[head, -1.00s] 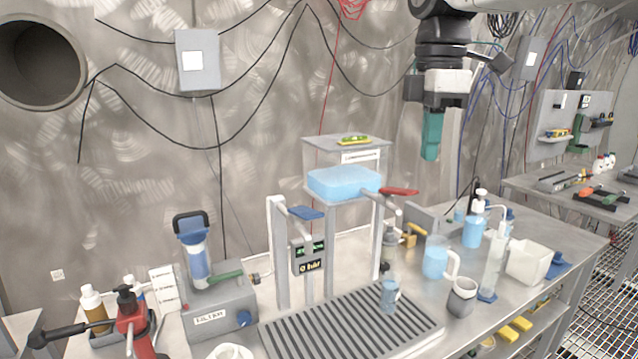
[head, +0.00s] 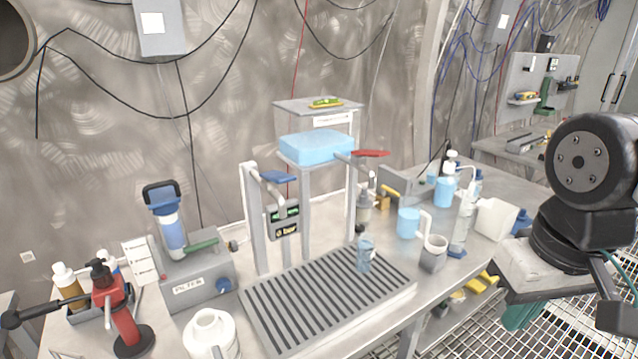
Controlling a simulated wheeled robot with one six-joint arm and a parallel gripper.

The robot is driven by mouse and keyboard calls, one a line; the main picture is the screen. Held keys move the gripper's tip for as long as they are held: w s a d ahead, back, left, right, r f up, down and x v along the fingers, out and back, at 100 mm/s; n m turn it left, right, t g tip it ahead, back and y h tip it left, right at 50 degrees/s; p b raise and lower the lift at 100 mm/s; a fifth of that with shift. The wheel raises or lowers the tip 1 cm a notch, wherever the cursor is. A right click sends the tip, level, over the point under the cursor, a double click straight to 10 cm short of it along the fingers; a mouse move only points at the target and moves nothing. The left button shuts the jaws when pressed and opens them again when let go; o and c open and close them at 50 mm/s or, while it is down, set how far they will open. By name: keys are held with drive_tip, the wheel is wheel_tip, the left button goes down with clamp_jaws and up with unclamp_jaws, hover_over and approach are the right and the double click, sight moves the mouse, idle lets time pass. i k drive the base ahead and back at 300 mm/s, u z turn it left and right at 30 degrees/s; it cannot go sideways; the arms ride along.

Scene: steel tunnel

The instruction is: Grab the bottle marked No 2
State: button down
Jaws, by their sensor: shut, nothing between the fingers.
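My gripper (head: 520,312) hangs at the lower right, with teal fingers pointing down in front of the bench, shut and empty. No label reading No 2 is legible in this view. An amber bottle with a white cap (head: 70,287) stands in a small grey tray at the far left, beside a blue-and-white bottle (head: 109,263) partly hidden by a red pump dispenser (head: 118,305). A light-blue bottle with a dark neck and white top (head: 444,188) stands at the back right of the bench. My gripper is apart from all of these.
A filter unit (head: 195,280) stands left. A light-blue jug (head: 409,223), a grey mug (head: 433,252) and a white container (head: 495,219) crowd the right side.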

sight(365, 251)
drive_tip(key=z, duration=0.05)
drive_tip(key=k, duration=0.5)
drive_tip(key=z, duration=2)
drive_tip(key=i, duration=1.15)
drive_tip(key=u, duration=2.4)
drive_tip(key=i, duration=0.5)
